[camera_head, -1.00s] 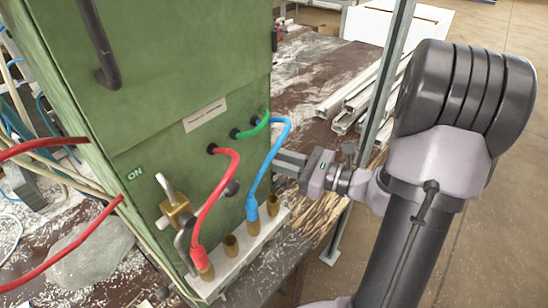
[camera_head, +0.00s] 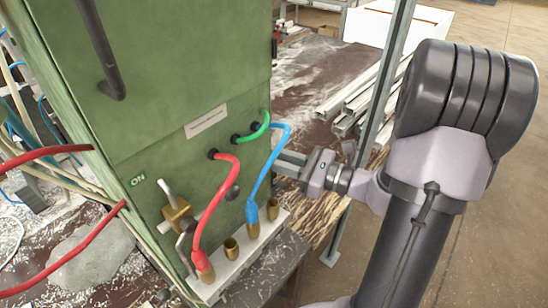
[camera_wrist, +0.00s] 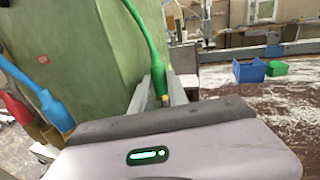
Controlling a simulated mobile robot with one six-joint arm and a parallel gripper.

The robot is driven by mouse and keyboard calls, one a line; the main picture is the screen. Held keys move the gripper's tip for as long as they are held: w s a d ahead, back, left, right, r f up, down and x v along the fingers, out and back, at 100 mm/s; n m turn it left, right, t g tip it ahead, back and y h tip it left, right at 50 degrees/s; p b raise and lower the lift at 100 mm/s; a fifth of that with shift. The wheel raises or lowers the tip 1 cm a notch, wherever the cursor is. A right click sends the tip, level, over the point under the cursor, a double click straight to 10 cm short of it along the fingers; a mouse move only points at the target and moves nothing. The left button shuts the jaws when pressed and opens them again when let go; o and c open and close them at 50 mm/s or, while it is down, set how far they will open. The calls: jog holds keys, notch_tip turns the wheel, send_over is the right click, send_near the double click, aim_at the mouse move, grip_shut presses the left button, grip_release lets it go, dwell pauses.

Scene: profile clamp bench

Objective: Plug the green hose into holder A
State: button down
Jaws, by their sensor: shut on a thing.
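The green hose (camera_head: 262,127) comes out of a dark port on the green cabinet's face. Its free end passes behind the cabinet's edge in the head view. In the wrist view the hose (camera_wrist: 146,25) runs down to a brass tip between the two fingers. My gripper (camera_wrist: 158,80) is shut on the green hose near this tip. In the head view my gripper (camera_head: 282,163) is beside the cabinet's right edge, above the holder strip (camera_head: 222,268). The strip bears several brass holders. A middle one (camera_head: 231,247) and the far right one (camera_head: 273,207) are empty. No holder letter is readable.
A red hose (camera_head: 226,190) sits in the near left holder and a blue hose (camera_head: 264,178) in another. A brass valve (camera_head: 178,213) stands out beside them. A metal post (camera_head: 382,95) rises behind my gripper. Blue (camera_wrist: 250,70) and green (camera_wrist: 276,68) bins lie farther off.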

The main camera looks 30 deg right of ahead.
jog(key=shift+r, duration=0.1)
jog(key=shift+r+p, duration=1.25)
jog(key=shift+r, duration=0.2)
jog(key=s+d, duration=0.5)
jog(key=s, duration=0.8)
jog(key=shift+s, duration=0.15)
dwell(0.5)
jog(key=shift+a, duration=0.1)
